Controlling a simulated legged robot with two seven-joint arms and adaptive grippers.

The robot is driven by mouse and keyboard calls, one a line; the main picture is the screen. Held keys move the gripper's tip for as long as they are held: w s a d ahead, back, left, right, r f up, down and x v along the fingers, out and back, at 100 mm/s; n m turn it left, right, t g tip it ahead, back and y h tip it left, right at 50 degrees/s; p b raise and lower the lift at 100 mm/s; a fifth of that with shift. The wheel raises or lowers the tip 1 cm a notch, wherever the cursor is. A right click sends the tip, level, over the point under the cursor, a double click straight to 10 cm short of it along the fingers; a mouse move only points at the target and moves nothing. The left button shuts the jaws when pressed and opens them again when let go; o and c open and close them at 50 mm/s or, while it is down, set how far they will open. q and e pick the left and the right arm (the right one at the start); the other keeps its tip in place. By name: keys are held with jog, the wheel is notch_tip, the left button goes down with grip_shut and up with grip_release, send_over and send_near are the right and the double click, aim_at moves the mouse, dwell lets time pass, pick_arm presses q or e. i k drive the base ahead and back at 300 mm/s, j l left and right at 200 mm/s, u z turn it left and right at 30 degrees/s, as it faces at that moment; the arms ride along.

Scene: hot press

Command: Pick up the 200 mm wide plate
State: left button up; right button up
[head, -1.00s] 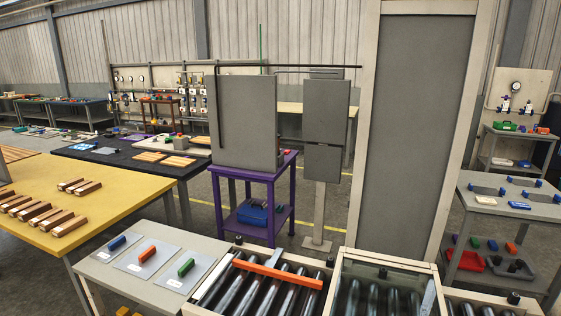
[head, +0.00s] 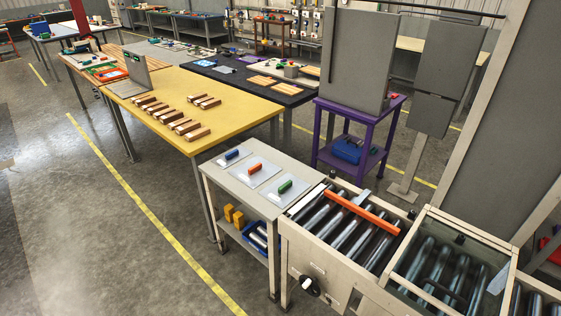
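Three flat grey plates lie side by side on a small light-grey table (head: 218,178). One plate (head: 238,161) has a blue handle, the middle plate (head: 264,176) has an orange handle, and the right plate (head: 291,197) has a green handle. Each has a small white label near its front edge. The label text is too small to read, so I cannot tell which plate is 200 mm wide. Neither of my grippers shows in the head view.
A roller conveyor (head: 346,238) with an orange bar (head: 360,212) adjoins the plate table on the right. A yellow table (head: 200,88) with wooden blocks stands behind it. Open floor (head: 110,220) with a yellow line lies to the left.

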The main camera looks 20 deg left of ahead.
aim_at(254, 173)
jog(key=j+z, duration=0.15)
jog(key=z, duration=0.75)
jog(key=j+z, duration=0.25)
jog(key=j, duration=0.15)
jog(key=j+z, duration=0.2)
jog(key=j, duration=0.2)
jog(key=k+j+z, duration=0.25)
jog(key=j, duration=0.15)
jog(key=j+z, duration=0.2)
jog(key=j, duration=0.2)
jog(key=k+j+z, duration=0.1)
jog(key=j+z, duration=0.15)
jog(key=j, duration=0.1)
